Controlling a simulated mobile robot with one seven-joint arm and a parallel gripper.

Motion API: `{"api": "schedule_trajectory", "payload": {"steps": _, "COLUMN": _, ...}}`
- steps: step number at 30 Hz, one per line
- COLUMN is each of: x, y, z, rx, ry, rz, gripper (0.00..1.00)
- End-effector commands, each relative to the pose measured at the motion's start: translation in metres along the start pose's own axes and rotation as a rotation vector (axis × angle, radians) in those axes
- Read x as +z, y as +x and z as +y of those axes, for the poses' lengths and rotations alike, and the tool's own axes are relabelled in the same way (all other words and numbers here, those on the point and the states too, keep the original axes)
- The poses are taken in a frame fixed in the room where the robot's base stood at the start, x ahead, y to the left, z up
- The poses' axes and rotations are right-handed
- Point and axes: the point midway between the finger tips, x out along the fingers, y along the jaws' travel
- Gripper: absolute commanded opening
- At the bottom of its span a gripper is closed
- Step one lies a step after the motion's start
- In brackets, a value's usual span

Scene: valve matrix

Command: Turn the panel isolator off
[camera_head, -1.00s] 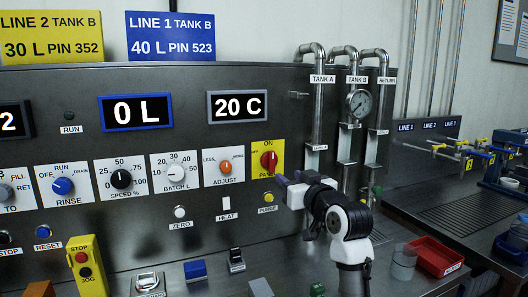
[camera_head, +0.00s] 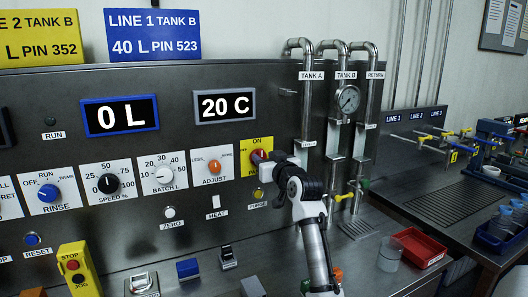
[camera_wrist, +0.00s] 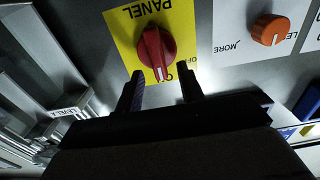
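The panel isolator is a red knob on a yellow plate (camera_head: 262,142) marked ON at the top. In the head view its knob (camera_head: 257,156) is partly covered by my gripper. In the wrist view, which shows the panel upside down, the red knob (camera_wrist: 154,53) is clear, with its white mark pointing at ON. My gripper (camera_wrist: 162,86) is open there, its two dark fingers apart below the knob on either side of its lower end. I cannot tell whether they touch the plate. In the head view my gripper (camera_head: 274,166) is at the plate's lower right.
The orange ADJUST knob (camera_head: 214,167) is left of the isolator, and the yellow PURGE button (camera_head: 258,194) is below it. Vertical pipes (camera_head: 307,110) with a gauge (camera_head: 348,99) stand to the right. A red tray (camera_head: 420,246) and a clear cup (camera_head: 390,254) sit on the counter.

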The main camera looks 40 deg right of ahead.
Motion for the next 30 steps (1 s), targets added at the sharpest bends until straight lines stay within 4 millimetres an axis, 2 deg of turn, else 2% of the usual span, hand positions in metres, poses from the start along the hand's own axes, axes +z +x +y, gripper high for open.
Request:
{"api": "schedule_trajectory", "payload": {"steps": 4, "x": -0.0009, "y": 0.0111, "z": 0.0004, "rx": 0.001, "ry": 0.0, "rz": -0.001, "gripper": 0.38}}
{"api": "schedule_trajectory", "payload": {"steps": 13, "x": 0.0003, "y": 0.0136, "z": 0.0002, "rx": 0.001, "ry": 0.0, "rz": 0.0, "gripper": 0.38}}
{"api": "schedule_trajectory", "payload": {"steps": 14, "x": 0.0003, "y": 0.0135, "z": 0.0002, "rx": 0.001, "ry": 0.0, "rz": 0.0, "gripper": 0.37}}
{"api": "schedule_trajectory", "payload": {"steps": 22, "x": 0.0003, "y": 0.0134, "z": 0.0002, "rx": 0.001, "ry": 0.0, "rz": 0.0, "gripper": 0.02}}
{"api": "schedule_trajectory", "payload": {"steps": 30, "x": 0.0014, "y": 0.0133, "z": -0.0001, "rx": 0.001, "ry": -0.013, "rz": 0.0, "gripper": 0.0}}
